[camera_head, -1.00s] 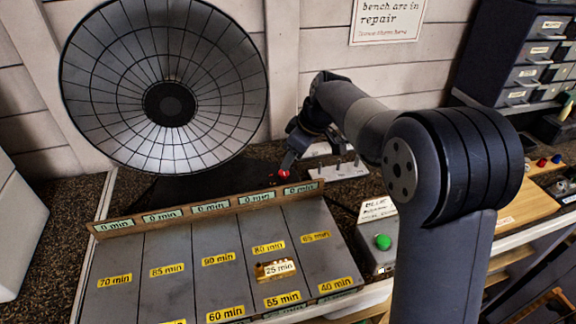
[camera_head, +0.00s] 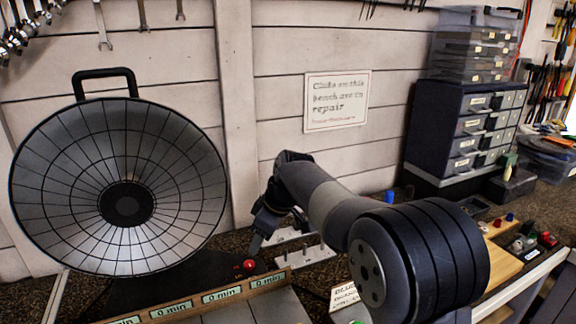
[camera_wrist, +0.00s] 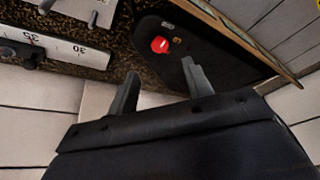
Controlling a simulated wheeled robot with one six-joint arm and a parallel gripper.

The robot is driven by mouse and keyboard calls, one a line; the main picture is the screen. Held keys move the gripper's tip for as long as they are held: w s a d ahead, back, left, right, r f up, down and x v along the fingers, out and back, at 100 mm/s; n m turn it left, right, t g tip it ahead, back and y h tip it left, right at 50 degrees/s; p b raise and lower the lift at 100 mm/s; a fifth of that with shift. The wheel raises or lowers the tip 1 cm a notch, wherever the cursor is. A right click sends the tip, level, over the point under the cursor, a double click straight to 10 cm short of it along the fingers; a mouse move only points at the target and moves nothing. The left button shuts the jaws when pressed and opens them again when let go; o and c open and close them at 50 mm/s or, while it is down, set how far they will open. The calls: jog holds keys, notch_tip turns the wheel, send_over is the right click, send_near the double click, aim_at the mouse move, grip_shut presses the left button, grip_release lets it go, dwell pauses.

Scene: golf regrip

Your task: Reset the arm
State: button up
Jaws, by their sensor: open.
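My arm reaches from the lower right over the bench in the head view. My gripper (camera_head: 262,232) hangs near the back of the bench, close to a red knob (camera_head: 249,265) on the black base of the large dish. In the wrist view my gripper (camera_wrist: 160,85) shows two grey fingers spread apart with nothing between them. The red knob (camera_wrist: 160,44) shows beyond the fingertips on the black base (camera_wrist: 190,60), apart from them.
The round heater-like dish (camera_head: 70,170) stands at left. A board with "0 min" labels (camera_head: 222,295) runs along the front. A white rack (camera_head: 308,254) with pegs is right of my gripper. Drawer units (camera_head: 440,130) stand at the back right. A sign (camera_head: 336,101) hangs on the wall.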

aim_at(249, 263)
jog(key=p+x, duration=0.1)
jog(key=x, duration=0.7)
jog(key=shift+a+f, duration=0.1)
jog(key=shift+f, duration=0.3)
jog(key=shift+r+m, duration=0.15)
jog(key=shift+m, duration=0.15)
